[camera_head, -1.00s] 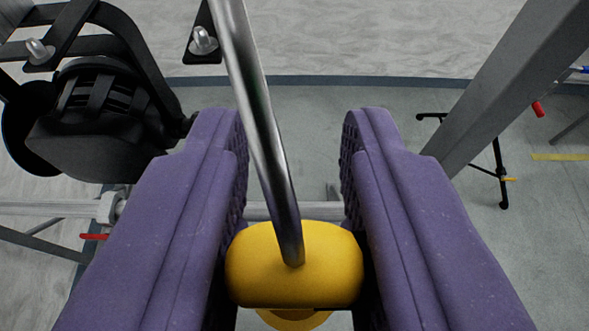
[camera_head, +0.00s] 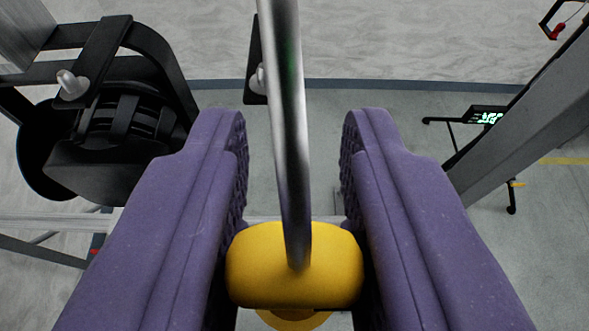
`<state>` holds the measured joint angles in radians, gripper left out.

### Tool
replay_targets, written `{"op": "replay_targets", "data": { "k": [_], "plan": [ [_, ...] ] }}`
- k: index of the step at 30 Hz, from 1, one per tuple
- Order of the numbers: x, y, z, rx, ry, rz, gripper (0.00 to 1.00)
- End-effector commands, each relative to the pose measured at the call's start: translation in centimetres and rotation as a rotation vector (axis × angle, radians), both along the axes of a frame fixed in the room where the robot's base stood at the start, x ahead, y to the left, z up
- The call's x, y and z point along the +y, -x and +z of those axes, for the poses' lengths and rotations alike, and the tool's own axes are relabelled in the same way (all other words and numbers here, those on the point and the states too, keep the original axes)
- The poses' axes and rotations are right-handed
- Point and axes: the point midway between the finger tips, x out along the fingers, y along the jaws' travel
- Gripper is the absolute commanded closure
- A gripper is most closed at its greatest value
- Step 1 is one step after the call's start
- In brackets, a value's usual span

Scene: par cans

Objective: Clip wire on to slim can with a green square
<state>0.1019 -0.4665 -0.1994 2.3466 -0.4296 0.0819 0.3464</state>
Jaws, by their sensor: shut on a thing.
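My gripper (camera_head: 294,215) has two purple padded fingers, shut on a yellow block (camera_head: 294,265) low in the view. A shiny metal bar (camera_head: 288,120) rises from the block to the top edge of the picture; it looks like part of the clip. A black can-shaped lamp (camera_head: 110,150) with a bracket and a pale bolt is at the left, beyond the left finger and apart from it. Part of a second black bracket (camera_head: 255,60) shows behind the metal bar. I see no green square on the lamp, and no wire is clearly visible.
A grey metal post (camera_head: 530,120) slants across the right side. A pale horizontal bar (camera_head: 60,220) runs at lower left, partly behind the left finger. A black stand with a green-lit display (camera_head: 486,116) is on the floor at right.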

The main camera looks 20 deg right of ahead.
Motion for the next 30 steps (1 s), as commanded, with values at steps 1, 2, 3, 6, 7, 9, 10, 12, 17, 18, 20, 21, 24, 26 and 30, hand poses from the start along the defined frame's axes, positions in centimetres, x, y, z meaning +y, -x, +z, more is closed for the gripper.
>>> {"op": "replay_targets", "data": {
  "k": [1, 2, 3, 6, 7, 9, 10, 12, 17, 18, 20, 21, 24, 26, 30],
  "plan": [
    [0.2, -0.3, -0.2, -0.001, 0.0, 0.0, 1.0],
    [0.3, -0.4, -0.1, -0.002, 0.001, 0.0, 1.0],
    [0.4, -0.6, -0.1, -0.002, 0.001, 0.0, 1.0],
    [0.7, -1.1, -0.2, 0.001, 0.003, -0.001, 1.0],
    [0.8, -1.2, -0.2, 0.0, 0.003, -0.001, 1.0],
    [1.1, -1.6, -0.2, 0.0, 0.003, 0.0, 1.0],
    [1.2, -1.7, -0.2, 0.0, 0.002, 0.0, 1.0],
    [1.4, -2.1, -0.2, -0.001, 0.002, 0.001, 1.0],
    [2.0, -2.9, -0.3, 0.0, 0.0, 0.0, 1.0],
    [2.1, -3.1, -0.2, -0.001, 0.001, 0.0, 1.0],
    [2.3, -3.4, -0.2, -0.001, 0.002, -0.001, 1.0],
    [2.4, -3.6, -0.2, -0.001, 0.003, 0.0, 1.0],
    [2.7, -4.1, -0.3, 0.0, 0.002, 0.0, 1.0],
    [3.0, -4.4, -0.3, 0.001, 0.003, 0.001, 1.0],
    [3.5, -5.1, -0.3, -0.001, 0.001, 0.0, 1.0]
  ]
}}
